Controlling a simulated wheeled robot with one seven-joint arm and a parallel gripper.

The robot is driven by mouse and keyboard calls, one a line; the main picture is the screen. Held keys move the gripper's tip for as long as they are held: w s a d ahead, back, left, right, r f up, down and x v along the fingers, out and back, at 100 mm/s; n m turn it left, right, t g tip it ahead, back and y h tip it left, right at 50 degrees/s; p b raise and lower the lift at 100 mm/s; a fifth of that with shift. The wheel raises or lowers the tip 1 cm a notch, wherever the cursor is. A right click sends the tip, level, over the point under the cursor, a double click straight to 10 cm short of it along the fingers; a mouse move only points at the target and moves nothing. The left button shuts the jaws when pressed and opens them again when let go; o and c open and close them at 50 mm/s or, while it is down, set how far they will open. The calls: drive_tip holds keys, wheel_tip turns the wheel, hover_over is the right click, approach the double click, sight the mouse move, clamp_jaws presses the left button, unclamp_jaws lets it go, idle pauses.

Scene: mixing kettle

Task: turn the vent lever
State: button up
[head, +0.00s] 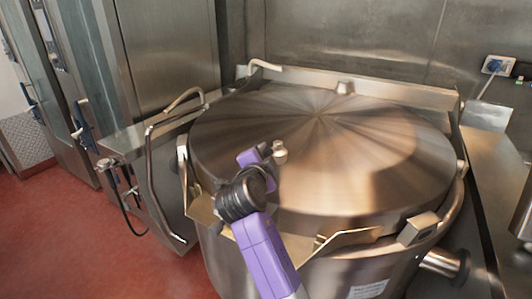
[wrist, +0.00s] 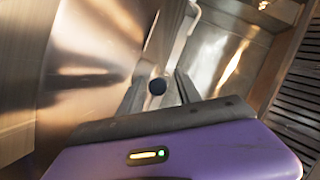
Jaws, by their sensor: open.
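A dark round knob (wrist: 157,86) shows in the wrist view, between the two fingers of my gripper (wrist: 161,80). It looks like the end of the vent lever, but its shaft is not clear. My gripper is open, with a finger on each side of the knob. I cannot tell whether either finger touches it. In the head view my purple arm reaches over the front left of the steel kettle lid (head: 345,130), and my fingers cannot be made out there. A small metal fitting (head: 279,152) shows beside my wrist, over the lid.
A pale bent pipe (wrist: 184,35) rises beyond the fingers in the wrist view. In the head view, a bent tube handle (head: 152,185) stands left of the kettle and a steel counter (head: 500,180) lies right. Red floor (head: 75,240) is clear at left.

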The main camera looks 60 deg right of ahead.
drive_tip(key=shift+d, duration=0.25)
drive_tip(key=shift+c, duration=0.2)
clamp_jaws()
drive_tip(key=shift+f, duration=0.1)
idle(1.0)
